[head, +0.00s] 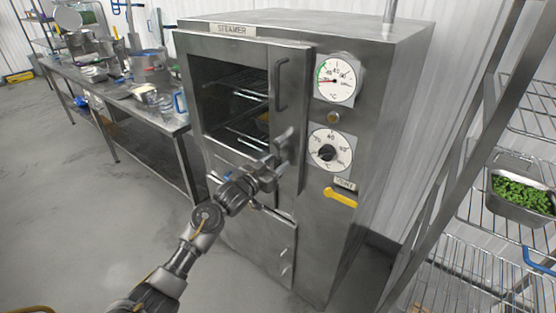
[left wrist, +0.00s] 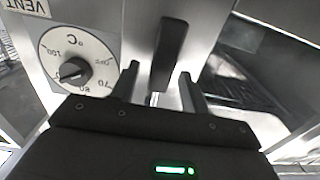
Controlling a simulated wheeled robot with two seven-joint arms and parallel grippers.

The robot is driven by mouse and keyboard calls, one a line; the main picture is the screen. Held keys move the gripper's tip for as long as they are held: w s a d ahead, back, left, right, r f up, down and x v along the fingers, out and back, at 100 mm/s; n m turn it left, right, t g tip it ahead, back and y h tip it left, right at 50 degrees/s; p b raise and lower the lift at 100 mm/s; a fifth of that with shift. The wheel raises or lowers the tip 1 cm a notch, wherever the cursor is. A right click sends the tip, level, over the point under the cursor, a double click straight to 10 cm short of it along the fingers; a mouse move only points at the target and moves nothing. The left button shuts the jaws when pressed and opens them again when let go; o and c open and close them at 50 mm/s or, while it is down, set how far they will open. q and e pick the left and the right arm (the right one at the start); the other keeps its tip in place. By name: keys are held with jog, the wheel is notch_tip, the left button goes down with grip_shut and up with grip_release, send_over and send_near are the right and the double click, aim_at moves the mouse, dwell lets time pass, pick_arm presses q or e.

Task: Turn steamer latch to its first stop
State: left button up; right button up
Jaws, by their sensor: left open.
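The steel steamer (head: 385,125) stands upright, its glass-windowed door (head: 200,90) looking closed. A dark vertical handle (head: 281,85) is on the door's right side. My left gripper (head: 284,143) is at the door's right edge, below that handle. In the left wrist view, the open fingers (left wrist: 160,88) stand either side of the end of a dark bar (left wrist: 168,50), which looks like the latch. I cannot tell whether they touch it. My right gripper is not in view.
Right of the door are a temperature gauge (head: 336,78), a dial with a black knob (head: 329,151) and a yellow vent lever (head: 341,197). A wire rack with a pan of green food (head: 522,198) stands at the right. A cluttered steel table (head: 165,122) is at the left.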

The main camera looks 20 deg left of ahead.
pick_arm(q)
jog(key=shift+w+d, duration=0.25)
jog(key=shift+w, duration=0.45)
grip_shut()
